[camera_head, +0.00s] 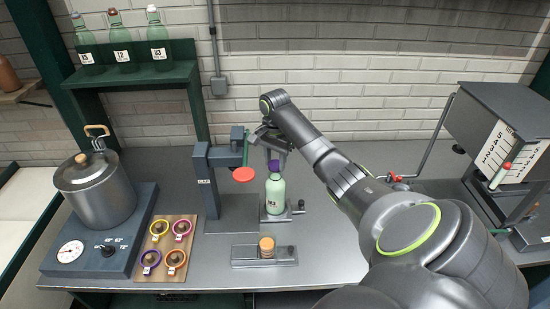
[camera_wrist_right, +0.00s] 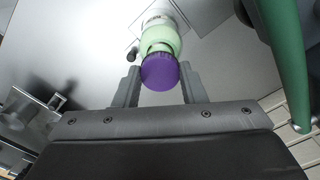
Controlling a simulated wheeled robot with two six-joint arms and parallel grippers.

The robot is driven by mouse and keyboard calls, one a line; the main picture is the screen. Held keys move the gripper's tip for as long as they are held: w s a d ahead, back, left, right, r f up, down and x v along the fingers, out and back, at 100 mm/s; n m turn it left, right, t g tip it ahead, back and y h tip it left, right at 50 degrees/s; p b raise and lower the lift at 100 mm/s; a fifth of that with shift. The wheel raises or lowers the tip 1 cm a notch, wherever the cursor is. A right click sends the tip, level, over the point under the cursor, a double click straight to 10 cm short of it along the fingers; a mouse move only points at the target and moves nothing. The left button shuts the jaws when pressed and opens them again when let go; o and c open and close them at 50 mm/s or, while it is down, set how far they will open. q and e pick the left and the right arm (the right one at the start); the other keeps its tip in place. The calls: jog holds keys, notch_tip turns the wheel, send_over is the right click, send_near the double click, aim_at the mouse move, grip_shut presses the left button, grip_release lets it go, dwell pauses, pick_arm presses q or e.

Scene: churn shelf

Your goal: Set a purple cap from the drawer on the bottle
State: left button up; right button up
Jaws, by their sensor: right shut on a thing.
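The purple cap (camera_head: 274,164) is between the fingertips of my right gripper (camera_head: 274,152), which is shut on it. In the right wrist view the cap (camera_wrist_right: 160,73) sits between the two fingers (camera_wrist_right: 160,88), in front of the bottle's neck. The pale green bottle (camera_head: 274,193) stands upright on a small grey stand (camera_head: 294,212). The cap is at the top of the bottle and hides its mouth. I cannot tell whether the cap rests on the bottle or is just above it. The drawer does not show clearly. My left gripper is not in view.
A cork-coloured stack (camera_head: 266,247) sits on a holder in front. A pot (camera_head: 95,190) and a board of coloured rings (camera_head: 151,270) are at left. A lever machine (camera_head: 500,150) stands at right.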

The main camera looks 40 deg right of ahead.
jog(key=shift+f, duration=0.4)
dwell(0.4)
jog(key=shift+f, duration=0.25)
jog(key=o, duration=1)
jog(key=shift+c, duration=0.6)
jog(key=shift+r, duration=0.1)
jog(key=shift+r, duration=3.45)
